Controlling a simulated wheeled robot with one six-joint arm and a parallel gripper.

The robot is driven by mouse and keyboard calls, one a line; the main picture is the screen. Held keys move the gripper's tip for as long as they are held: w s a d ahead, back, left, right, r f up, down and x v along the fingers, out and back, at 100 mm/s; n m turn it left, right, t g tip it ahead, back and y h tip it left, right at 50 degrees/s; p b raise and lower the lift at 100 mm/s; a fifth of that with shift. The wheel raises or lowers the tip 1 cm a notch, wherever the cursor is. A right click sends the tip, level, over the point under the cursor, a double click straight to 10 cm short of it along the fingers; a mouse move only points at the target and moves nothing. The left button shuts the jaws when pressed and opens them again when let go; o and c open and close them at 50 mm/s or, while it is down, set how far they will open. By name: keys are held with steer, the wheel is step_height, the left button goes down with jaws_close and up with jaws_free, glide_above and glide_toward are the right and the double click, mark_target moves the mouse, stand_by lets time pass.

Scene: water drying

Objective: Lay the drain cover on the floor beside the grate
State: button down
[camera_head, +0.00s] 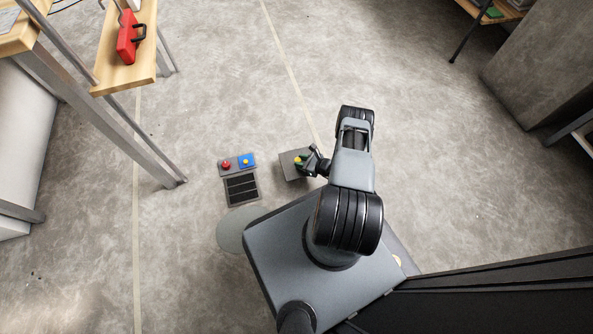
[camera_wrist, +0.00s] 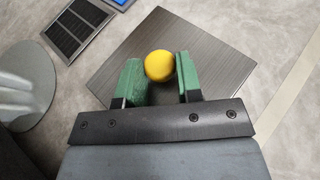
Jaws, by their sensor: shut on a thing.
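The drain cover (camera_head: 289,171) is a square dark grey plate with a yellow knob (camera_head: 298,160) on top. It is to the right of the grate, with a strip of floor between them. My gripper (camera_head: 305,162) is shut on the knob. In the wrist view my green fingertips (camera_wrist: 158,64) flank the yellow knob, and the drain cover (camera_wrist: 225,70) spreads out flat beneath them. I cannot tell whether the cover touches the floor or hangs just above it. The slotted dark grate (camera_head: 242,190) is uncovered; it also shows in the wrist view (camera_wrist: 62,40).
A panel with a red button (camera_head: 226,164) and a blue section (camera_head: 247,161) adjoins the grate's far side. A round, glossy, puddle-like patch (camera_head: 230,234) lies nearer my base. A shelf with a red toolbox (camera_head: 127,45) stands at upper left. Floor beyond is clear.

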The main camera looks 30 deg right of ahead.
mark_target(296, 169)
steer(key=shift+w+a+f+b, duration=0.25)
steer(key=shift+a+f+b, duration=0.2)
steer(key=shift+a+f, duration=0.6)
steer(key=shift+w+a+f+b, duration=0.15)
steer(key=shift+f+b, duration=0.8)
steer(key=shift+f, duration=0.9)
steer(key=shift+f, duration=0.2)
steer(key=c, duration=0.8)
jaws_free()
